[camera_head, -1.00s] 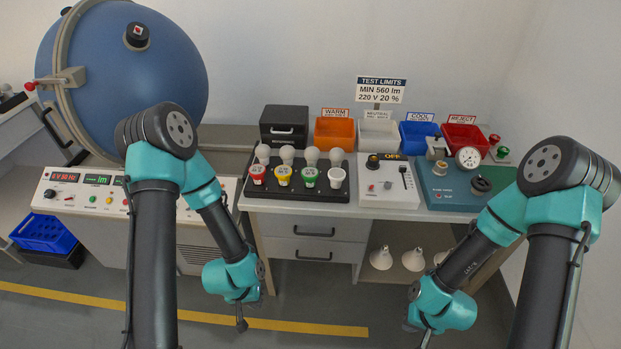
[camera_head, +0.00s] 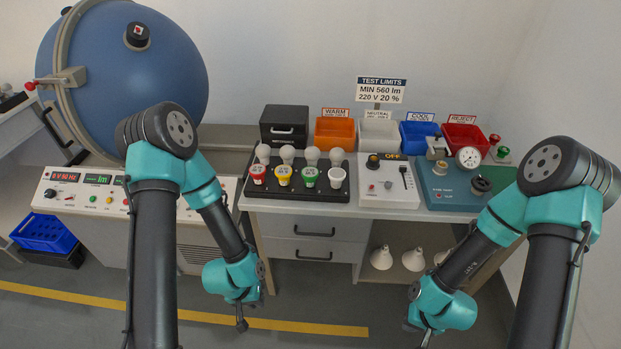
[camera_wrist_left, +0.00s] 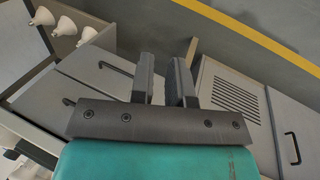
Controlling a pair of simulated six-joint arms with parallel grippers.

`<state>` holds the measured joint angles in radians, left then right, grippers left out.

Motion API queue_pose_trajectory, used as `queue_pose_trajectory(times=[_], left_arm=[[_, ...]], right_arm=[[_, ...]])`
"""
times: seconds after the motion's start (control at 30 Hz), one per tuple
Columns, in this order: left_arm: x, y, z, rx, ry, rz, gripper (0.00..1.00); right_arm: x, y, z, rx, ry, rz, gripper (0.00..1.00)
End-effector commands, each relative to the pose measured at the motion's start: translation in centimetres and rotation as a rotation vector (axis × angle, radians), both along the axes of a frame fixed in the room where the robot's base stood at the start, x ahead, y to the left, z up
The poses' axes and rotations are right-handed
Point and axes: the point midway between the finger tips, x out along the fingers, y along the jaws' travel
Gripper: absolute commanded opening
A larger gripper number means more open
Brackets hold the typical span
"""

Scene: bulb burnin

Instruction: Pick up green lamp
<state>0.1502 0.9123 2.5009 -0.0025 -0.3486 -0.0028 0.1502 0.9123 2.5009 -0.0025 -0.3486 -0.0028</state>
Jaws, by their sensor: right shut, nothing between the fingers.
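The green lamp (camera_head: 310,176) stands in the black rack (camera_head: 262,194) on the table, with a white bulb behind it. It is between the yellow lamp (camera_head: 283,175) and the white lamp (camera_head: 337,177). My left gripper (camera_head: 242,324) hangs low in front of the table, well below and to the left of the green lamp. In the left wrist view its two fingers (camera_wrist_left: 162,75) are apart with a gap and nothing between them. My right gripper (camera_head: 424,340) is low at the bottom right, shut and empty, partly cut off by the frame edge.
A red lamp (camera_head: 257,173) stands at the rack's left end. A white control box (camera_head: 389,185) and a blue-green test box (camera_head: 455,190) stand to the right. Orange, white, blue and red bins line the back. A large blue sphere (camera_head: 150,75) is at left.

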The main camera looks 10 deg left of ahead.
Motion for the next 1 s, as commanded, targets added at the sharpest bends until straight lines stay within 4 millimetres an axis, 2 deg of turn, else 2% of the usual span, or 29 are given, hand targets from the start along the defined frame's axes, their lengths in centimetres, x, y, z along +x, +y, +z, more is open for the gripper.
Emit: queue_pose_trajectory(times=[0.07, 0.77, 1.0], left_arm=[[0.0, 0.0, 0.0, 0.0, 0.0, 0.0, 0.24], [0.0, 0.0, 0.0, 0.0, 0.0, 0.0, 0.91], [0.08, 0.0, 0.02, 0.0, 0.0, 0.001, 0.92]], right_arm=[[0.0, 0.0, 0.0, 0.0, 0.0, 0.0, 0.0], [0.0, 0.0, 0.0, 0.0, 0.0, 0.0, 0.0], [0.0, 0.0, 0.0, 0.0, 0.0, 0.0, 0.0]])
